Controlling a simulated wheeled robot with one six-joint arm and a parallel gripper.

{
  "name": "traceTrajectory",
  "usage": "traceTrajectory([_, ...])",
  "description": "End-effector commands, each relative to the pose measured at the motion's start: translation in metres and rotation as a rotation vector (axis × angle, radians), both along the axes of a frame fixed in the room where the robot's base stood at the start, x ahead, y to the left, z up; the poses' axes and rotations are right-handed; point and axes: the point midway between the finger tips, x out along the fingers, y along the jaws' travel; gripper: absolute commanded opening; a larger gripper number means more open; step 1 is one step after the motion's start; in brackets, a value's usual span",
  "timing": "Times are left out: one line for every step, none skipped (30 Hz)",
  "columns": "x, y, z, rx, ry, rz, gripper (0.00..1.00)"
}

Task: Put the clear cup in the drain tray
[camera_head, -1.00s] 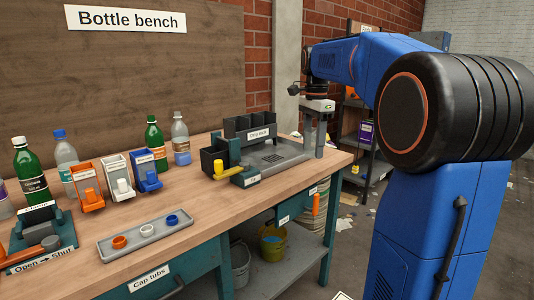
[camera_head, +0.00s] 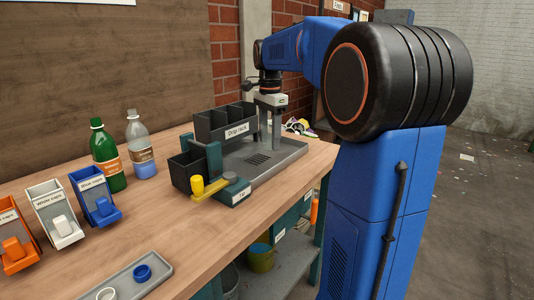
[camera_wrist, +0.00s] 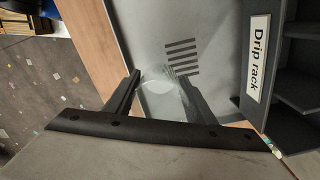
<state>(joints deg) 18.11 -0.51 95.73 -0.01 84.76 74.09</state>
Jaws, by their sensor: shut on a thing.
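The clear cup (camera_wrist: 160,98) shows faintly between my fingers in the wrist view, as a pale see-through round shape. My gripper (camera_wrist: 158,78) is shut on it. In the head view my gripper (camera_head: 270,146) points down over the drain tray, close to the rack; the cup cannot be made out there. The drain tray (camera_head: 291,149) is grey with a low rim and a slotted patch, and it also shows in the wrist view (camera_wrist: 205,18) beneath and beyond the cup. I cannot tell how far the cup is above the tray, or whether it touches.
The dark drip rack (camera_head: 212,124) stands along the tray's back left side. A yellow-handled tap fixture (camera_head: 208,187) sits at its near end. A green bottle (camera_head: 107,157), a clear bottle (camera_head: 140,150) and cap dispensers stand farther left. The bench edge lies near the tray's right side.

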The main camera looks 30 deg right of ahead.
Motion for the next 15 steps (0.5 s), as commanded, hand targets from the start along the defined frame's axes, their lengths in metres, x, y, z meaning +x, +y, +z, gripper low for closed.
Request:
traceTrajectory([0.0, 0.0, -0.006, 0.0, 0.0, 0.0, 0.25])
traceTrajectory([0.0, 0.0, -0.008, 0.0, 0.0, 0.0, 0.25])
traceTrajectory([0.0, 0.0, -0.01, 0.0, 0.0, 0.0, 0.25])
traceTrajectory([0.0, 0.0, -0.012, 0.0, 0.0, 0.0, 0.25])
traceTrajectory([0.0, 0.0, -0.013, 0.0, 0.0, 0.0, 0.25])
traceTrajectory([0.0, 0.0, -0.015, 0.0, 0.0, 0.0, 0.25])
traceTrajectory([0.0, 0.0, -0.017, 0.0, 0.0, 0.0, 0.25])
traceTrajectory([0.0, 0.0, -0.02, 0.0, 0.0, 0.0, 0.25])
traceTrajectory([0.0, 0.0, -0.024, 0.0, 0.001, 0.0, 0.25])
traceTrajectory([0.0, 0.0, -0.028, 0.001, 0.002, 0.0, 0.25])
traceTrajectory([0.0, 0.0, -0.032, 0.0, 0.002, 0.0, 0.25])
traceTrajectory([0.0, 0.0, -0.038, 0.0, 0.001, 0.0, 0.25])
traceTrajectory([0.0, 0.0, -0.043, 0.001, 0.002, 0.0, 0.25])
traceTrajectory([0.0, 0.0, -0.046, 0.001, 0.002, 0.0, 0.25])
traceTrajectory([0.0, 0.0, -0.05, 0.0, 0.0, 0.0, 0.25])
